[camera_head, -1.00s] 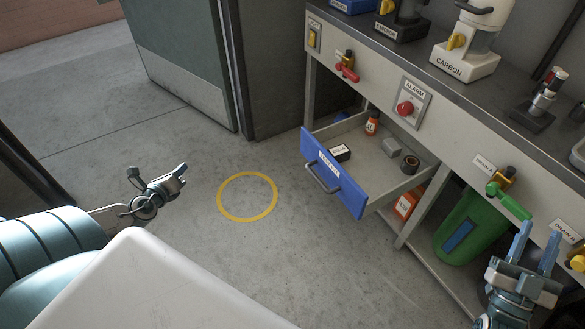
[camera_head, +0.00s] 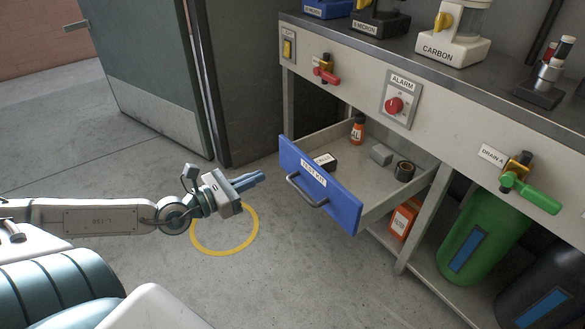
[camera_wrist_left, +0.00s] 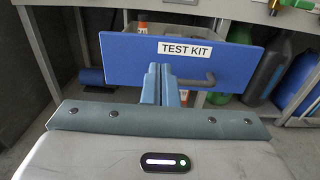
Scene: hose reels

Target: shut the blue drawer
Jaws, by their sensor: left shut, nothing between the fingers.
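The blue drawer (camera_head: 318,186), labelled TEST KIT, is pulled out of the bench, with its dark handle (camera_head: 305,191) on the front. An orange-red bottle, a black box, a grey block and a dark roll lie inside it. My left gripper (camera_head: 256,179) is shut and empty, just left of the drawer front and pointing at it. In the left wrist view the drawer front (camera_wrist_left: 130,62) is straight ahead, and the shut fingers (camera_wrist_left: 159,80) overlap its lower middle beside the handle. I cannot tell whether they touch it. My right gripper is not in view.
The bench (camera_head: 455,127) carries an alarm switch (camera_head: 395,105), a red-handled valve (camera_head: 326,72) and a green-handled valve (camera_head: 528,190). An orange box (camera_head: 403,219) and a green tank (camera_head: 482,236) stand below. A yellow ring (camera_head: 226,250) marks open floor near my left gripper.

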